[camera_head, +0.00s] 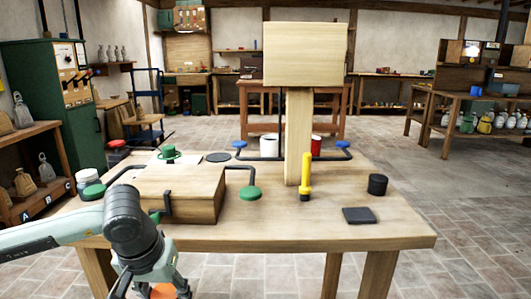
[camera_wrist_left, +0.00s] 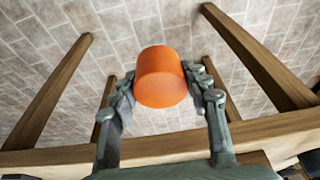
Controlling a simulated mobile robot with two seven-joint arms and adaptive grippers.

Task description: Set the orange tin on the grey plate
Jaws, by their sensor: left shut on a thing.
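My left gripper (camera_wrist_left: 162,95) is shut on the orange tin (camera_wrist_left: 161,76), whose upper part stands clear between the fingers in the left wrist view. In the head view the tin (camera_head: 163,291) shows partly at the bottom edge, below my left wrist and in front of the table's near edge. A dark grey square plate (camera_head: 358,215) lies flat and bare at the table's front right. A dark grey round disc (camera_head: 218,157) lies at the back left; I cannot tell for sure which is the grey plate. My right gripper is not in view.
The wooden table (camera_head: 300,234) carries a wooden box (camera_head: 180,190) at left, an upright board on a post (camera_head: 299,130), a yellow upright piece (camera_head: 305,178), a black cylinder (camera_head: 377,184) and a green-ended bent rod (camera_head: 251,193). The front right tabletop around the square plate is mostly clear.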

